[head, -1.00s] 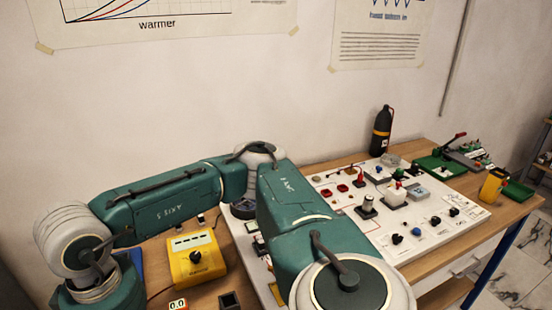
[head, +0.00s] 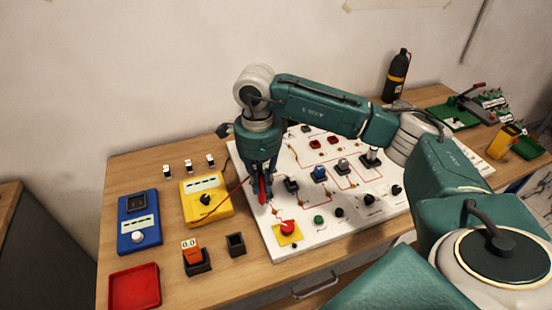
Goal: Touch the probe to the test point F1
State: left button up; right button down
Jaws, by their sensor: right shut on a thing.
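My right gripper (head: 264,186) points down over the left part of the white panel (head: 262,226). It is shut on the red probe (head: 262,193). The probe hangs roughly upright. A red lead runs from it to the yellow meter (head: 210,208) on the left. Whether the probe tip touches the panel is hard to tell. Small gold-coloured points and red lines show on the panel, but no label can be read, so I cannot tell which one is F1. My left gripper is not in view.
A red button (head: 288,228) on a yellow plate and several knobs stand on the panel. A black bottle (head: 396,75) stands behind.

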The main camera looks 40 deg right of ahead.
jog(key=shift+w+d+m+p, duration=0.85)
jog(key=shift+d+m, duration=1.7)
jog(key=shift+m, duration=1.55)
notch_tip(320, 180, down, 8)
jog(key=b, duration=0.6)
jog(key=shift+f+b, duration=0.1)
jog(key=shift+b, duration=0.2)
pick_arm(q)
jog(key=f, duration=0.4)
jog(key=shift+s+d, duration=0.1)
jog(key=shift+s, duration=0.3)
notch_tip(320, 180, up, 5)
jog(key=p, duration=0.4)
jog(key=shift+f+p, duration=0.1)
jog(key=shift+p, duration=0.3)
pick_arm(e)
notch_tip(320, 180, up, 8)
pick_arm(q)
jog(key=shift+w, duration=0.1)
